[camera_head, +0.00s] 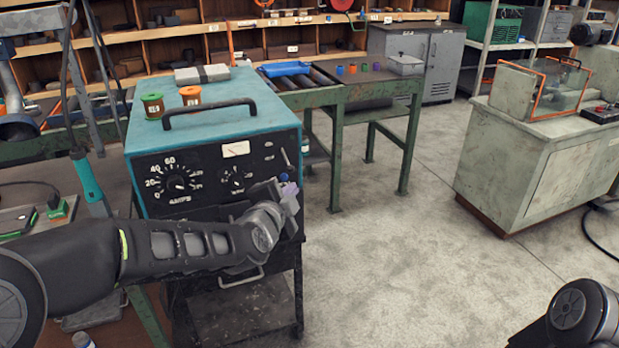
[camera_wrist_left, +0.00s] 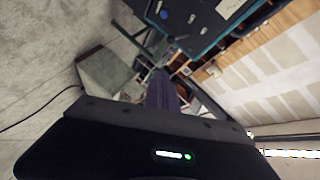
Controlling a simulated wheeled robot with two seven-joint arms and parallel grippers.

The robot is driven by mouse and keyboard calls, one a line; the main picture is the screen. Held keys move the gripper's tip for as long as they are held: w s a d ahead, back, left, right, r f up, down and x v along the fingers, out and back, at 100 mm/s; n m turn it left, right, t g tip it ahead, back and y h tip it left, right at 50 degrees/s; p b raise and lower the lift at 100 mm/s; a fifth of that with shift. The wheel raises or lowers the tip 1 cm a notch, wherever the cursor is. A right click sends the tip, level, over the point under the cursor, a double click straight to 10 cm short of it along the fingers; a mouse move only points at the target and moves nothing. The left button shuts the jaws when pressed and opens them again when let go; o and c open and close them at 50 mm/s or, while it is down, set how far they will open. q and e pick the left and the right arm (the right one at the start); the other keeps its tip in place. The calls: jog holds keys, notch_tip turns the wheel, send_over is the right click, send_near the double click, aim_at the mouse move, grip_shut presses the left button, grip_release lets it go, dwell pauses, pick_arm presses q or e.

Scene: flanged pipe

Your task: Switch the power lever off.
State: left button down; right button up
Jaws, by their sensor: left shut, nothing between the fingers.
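The teal power unit (camera_head: 215,128) has a black front panel with dials and a meter. A small pale lever (camera_head: 285,157) shows at the right of that panel, above a blue knob (camera_head: 285,177). I cannot tell its switch position for sure. My left gripper (camera_head: 290,191) is shut and empty, just below the lever and in front of the panel's lower right. In the left wrist view its purple-grey fingers (camera_wrist_left: 163,88) are together, pointing toward the dark panel (camera_wrist_left: 190,22). Contact with the lever cannot be told. My right gripper is out of view; only part of my right arm shows.
Green and orange spools (camera_head: 152,106) and a grey block stand on the unit, behind its black handle (camera_head: 210,110). A green roller table (camera_head: 345,92) stands behind. A grey cabinet (camera_head: 530,160) stands at the right, with clear floor between.

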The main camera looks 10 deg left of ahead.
pick_arm(q)
jog(key=m, duration=0.3)
jog(key=shift+w+a, duration=0.2)
jog(key=shift+w+f, duration=0.1)
send_near(286, 160)
jog(key=shift+w+d+f, duration=0.65)
jog(key=shift+w+d, duration=0.2)
jog(key=shift+d, duration=0.1)
jog(key=shift+w+d+f, duration=0.65)
jog(key=shift+w+d, duration=0.2)
jog(key=shift+d, duration=0.05)
